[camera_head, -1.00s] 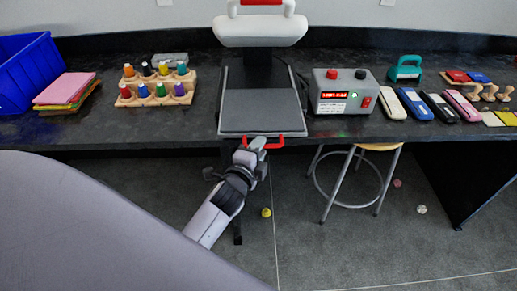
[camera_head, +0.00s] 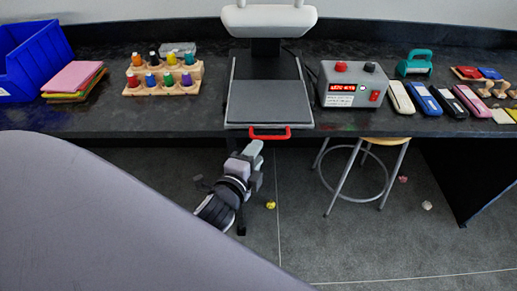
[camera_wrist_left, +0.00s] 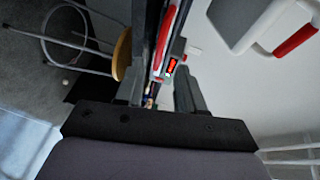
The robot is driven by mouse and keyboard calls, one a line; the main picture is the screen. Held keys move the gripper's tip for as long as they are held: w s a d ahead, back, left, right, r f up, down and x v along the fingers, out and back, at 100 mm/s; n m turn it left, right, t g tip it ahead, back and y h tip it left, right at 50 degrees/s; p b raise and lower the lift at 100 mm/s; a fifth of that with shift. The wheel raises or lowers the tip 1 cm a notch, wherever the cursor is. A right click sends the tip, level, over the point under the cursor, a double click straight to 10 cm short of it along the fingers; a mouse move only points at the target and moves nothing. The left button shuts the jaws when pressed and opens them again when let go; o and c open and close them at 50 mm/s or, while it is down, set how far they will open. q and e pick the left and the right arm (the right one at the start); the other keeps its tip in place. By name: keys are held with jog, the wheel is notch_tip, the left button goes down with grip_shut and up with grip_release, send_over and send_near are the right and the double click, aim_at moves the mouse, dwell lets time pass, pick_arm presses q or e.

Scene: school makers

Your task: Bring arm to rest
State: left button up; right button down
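My left gripper (camera_head: 254,150) is in front of the counter edge, below and left of the red handle (camera_head: 269,136) on the heat press's dark lower plate (camera_head: 264,103). In the left wrist view, the two fingers of my left gripper (camera_wrist_left: 160,65) stand apart, with the counter's things showing in the gap beyond. My right gripper is not in view.
The dark counter (camera_head: 200,122) carries a blue bin (camera_head: 30,62), a bottle rack (camera_head: 163,90), a grey control box (camera_head: 350,88) and several coloured devices. A stool (camera_head: 372,141) stands below, right of my arm. A small yellow thing (camera_head: 271,205) lies on the floor.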

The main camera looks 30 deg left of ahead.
pick_arm(q)
jog(key=shift+s, duration=0.15)
dwell(0.4)
jog(key=s+d+f+n+g+h, duration=0.2)
jog(key=s+f+n, duration=0.4)
jog(key=s+f, duration=0.1)
jog(key=s+d+f+n+g+h, duration=0.2)
jog(key=s+d+f+n+g, duration=0.1)
jog(key=s+f+n, duration=0.3)
jog(key=shift+s+d+f+n+h, duration=0.25)
jog(key=shift+s+f+n, duration=0.2)
jog(key=shift+s, duration=0.8)
jog(key=shift+w+a+r, duration=0.1)
